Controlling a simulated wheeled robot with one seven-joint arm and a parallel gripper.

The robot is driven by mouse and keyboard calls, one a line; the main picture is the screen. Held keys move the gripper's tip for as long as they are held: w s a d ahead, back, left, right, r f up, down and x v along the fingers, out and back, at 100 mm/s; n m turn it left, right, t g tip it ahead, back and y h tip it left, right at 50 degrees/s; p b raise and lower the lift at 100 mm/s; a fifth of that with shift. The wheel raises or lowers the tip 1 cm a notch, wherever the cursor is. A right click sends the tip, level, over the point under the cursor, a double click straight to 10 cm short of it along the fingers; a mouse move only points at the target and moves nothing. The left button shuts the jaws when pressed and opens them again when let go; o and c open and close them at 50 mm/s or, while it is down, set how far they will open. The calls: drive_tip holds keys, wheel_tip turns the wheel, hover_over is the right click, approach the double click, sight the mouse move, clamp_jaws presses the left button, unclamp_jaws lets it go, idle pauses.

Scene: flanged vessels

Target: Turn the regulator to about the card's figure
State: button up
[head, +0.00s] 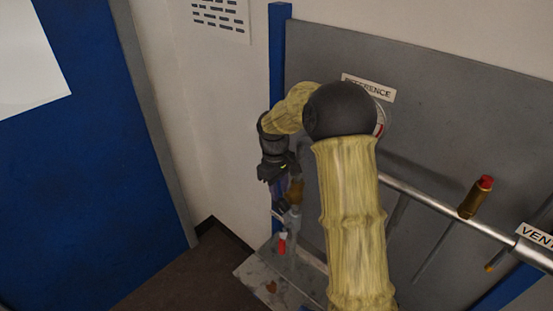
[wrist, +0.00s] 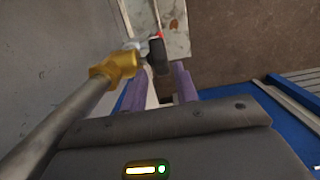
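In the wrist view, a brass fitting (wrist: 115,65) sits at the end of a grey pipe. A dark, rounded knob-like part (wrist: 158,58) lies just beyond and between the two purple fingers of my gripper (wrist: 160,74). I take it to be the regulator's knob. The fingers stand apart, with space on both sides of it; contact is not visible. In the head view my gripper (head: 291,193) points down beside a brownish fitting, at the left end of the panel. A round gauge (head: 381,118) under the REFERENCE label (head: 367,88) is mostly hidden by my arm. No figure is readable.
The grey panel (head: 440,110) stands behind the pipe (head: 415,193). A red-topped brass valve (head: 476,197) and a VENT label (head: 536,236) are at right. A small red part (head: 282,243) is below my gripper. A printed sheet (head: 220,17) hangs on the wall.

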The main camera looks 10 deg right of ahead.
wheel_tip(320, 180, up, 13)
drive_tip(key=w+b, duration=0.1)
drive_tip(key=b, duration=0.1)
drive_tip(key=shift+a+r+b, duration=0.2)
drive_tip(key=shift+a+b, duration=0.15)
drive_tip(key=shift+a, duration=0.1)
drive_tip(key=shift+f, duration=0.1)
drive_tip(key=s+d+f+m+t+b, duration=0.1)
drive_tip(key=s+f+m+b, duration=0.1)
drive_tip(key=s+f, duration=0.6)
drive_tip(key=s+f+m+t+b, duration=0.2)
drive_tip(key=s+f+m, duration=0.3)
drive_tip(key=s+f, duration=0.4)
drive_tip(key=s, duration=0.5)
drive_tip(key=shift+s+d+t+y, duration=0.3)
drive_tip(key=shift+d+y, duration=0.05)
drive_tip(key=shift+y, duration=0.05)
drive_tip(key=shift+w+f, duration=0.1)
idle(2.2)
